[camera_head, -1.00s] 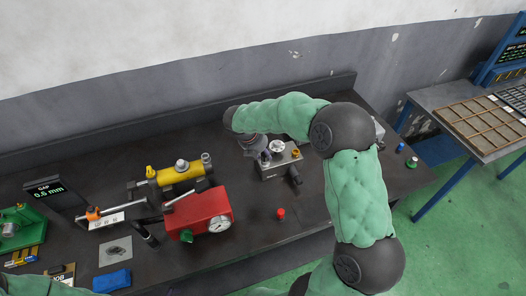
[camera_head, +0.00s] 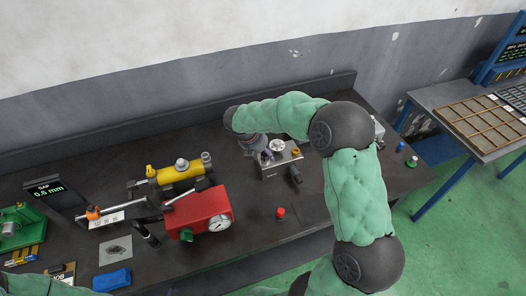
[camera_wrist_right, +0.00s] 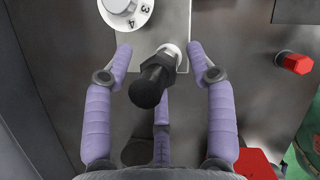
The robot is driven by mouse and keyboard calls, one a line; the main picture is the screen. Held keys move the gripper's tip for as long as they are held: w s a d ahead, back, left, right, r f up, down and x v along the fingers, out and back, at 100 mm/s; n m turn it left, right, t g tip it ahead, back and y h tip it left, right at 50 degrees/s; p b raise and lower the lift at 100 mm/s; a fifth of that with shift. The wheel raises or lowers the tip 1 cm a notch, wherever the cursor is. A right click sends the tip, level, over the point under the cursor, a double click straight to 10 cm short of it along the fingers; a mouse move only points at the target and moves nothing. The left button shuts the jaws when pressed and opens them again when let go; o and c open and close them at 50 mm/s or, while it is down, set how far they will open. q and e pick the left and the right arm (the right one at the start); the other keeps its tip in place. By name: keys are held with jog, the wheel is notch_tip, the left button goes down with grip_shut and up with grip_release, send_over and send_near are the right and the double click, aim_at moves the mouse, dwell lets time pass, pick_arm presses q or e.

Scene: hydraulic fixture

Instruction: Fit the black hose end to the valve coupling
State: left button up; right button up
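The valve block (camera_head: 270,172) is a grey metal block with a white dial (camera_head: 277,146), which also shows in the right wrist view (camera_wrist_right: 122,8). In that view a silver coupling (camera_wrist_right: 172,49) stands at the block's edge. A black hose end (camera_wrist_right: 150,86) with a hex section lies in line with it and appears to meet it; I cannot tell how deeply it sits. My right gripper (camera_wrist_right: 158,60) has its lavender fingers spread, with gaps on both sides of the hose end. A third finger lies behind it. In the head view the right gripper (camera_head: 264,155) is at the block's left side. My left gripper is out of view.
A red pump box (camera_head: 200,212) with a gauge and lever stands left of the block, a yellow cylinder (camera_head: 180,173) behind it. A red cap (camera_head: 281,213) stands in front of the block, also in the wrist view (camera_wrist_right: 295,62). The bench front around the cap is clear.

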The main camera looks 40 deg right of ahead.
jog(key=shift+r, duration=0.1)
jog(key=v, duration=1.2)
